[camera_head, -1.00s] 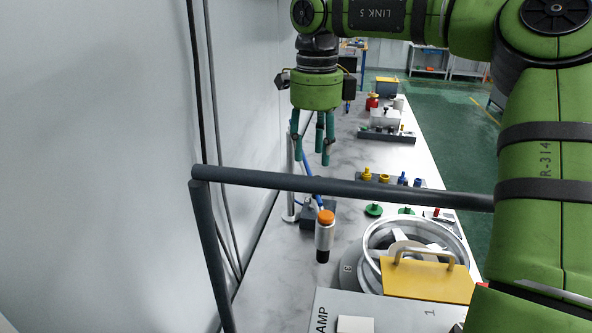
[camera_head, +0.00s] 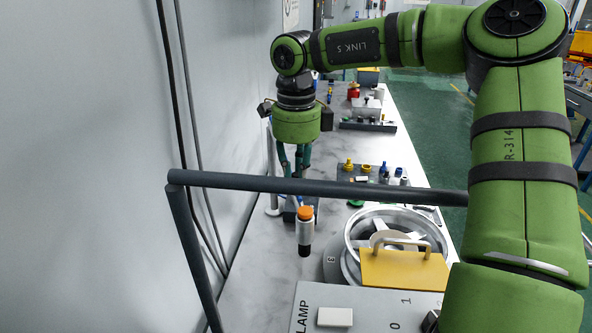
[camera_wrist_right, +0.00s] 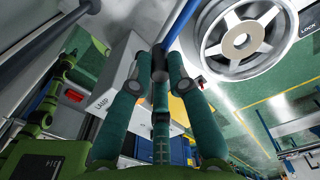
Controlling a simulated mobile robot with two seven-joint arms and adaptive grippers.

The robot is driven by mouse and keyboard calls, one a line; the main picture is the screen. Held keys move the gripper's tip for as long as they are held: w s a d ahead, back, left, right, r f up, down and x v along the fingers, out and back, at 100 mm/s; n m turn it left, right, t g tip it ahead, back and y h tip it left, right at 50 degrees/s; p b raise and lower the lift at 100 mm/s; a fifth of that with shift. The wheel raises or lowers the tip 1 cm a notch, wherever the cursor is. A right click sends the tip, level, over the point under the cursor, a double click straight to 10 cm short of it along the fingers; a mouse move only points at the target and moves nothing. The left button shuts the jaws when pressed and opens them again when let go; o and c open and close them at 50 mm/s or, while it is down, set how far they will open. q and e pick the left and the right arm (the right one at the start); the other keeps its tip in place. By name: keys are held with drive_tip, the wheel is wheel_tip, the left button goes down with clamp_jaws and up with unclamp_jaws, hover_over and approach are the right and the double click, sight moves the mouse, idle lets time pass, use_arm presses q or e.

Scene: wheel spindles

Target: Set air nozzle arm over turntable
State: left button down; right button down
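My right gripper (camera_head: 293,165) reaches down over the bench beside the wall. Its three fingers bend inward, and the dark bar hides their tips in the head view. In the right wrist view, the fingertips (camera_wrist_right: 159,55) come close together at the lower end of a blue rod (camera_wrist_right: 182,22), apparently the air nozzle arm. I cannot tell whether they grip it. The grey turntable (camera_head: 333,264) carries a silver spoked wheel (camera_head: 353,235), right of and nearer than the gripper. The wheel also shows in the wrist view (camera_wrist_right: 240,38). My left gripper is not in view.
A dark bar (camera_head: 320,187) crosses the view in front of the gripper. An orange-capped cylinder (camera_head: 305,236) stands left of the turntable. A yellow handled plate (camera_head: 405,271) and a LAMP box (camera_head: 365,303) are nearest. Fittings (camera_head: 373,173) sit farther back.

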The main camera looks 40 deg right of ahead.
drive_tip(key=shift+s+d, duration=0.1)
drive_tip(key=s+d+n+p, duration=0.2)
drive_tip(key=d+n+p, duration=0.1)
drive_tip(key=d, duration=0.9)
drive_tip(key=s+d+n+p, duration=0.3)
drive_tip(key=d+n, duration=0.1)
drive_tip(key=d, duration=0.7)
drive_tip(key=shift+d+n, duration=0.4)
drive_tip(key=c, duration=1.2)
unclamp_jaws()
drive_tip(key=shift+w, duration=0.1)
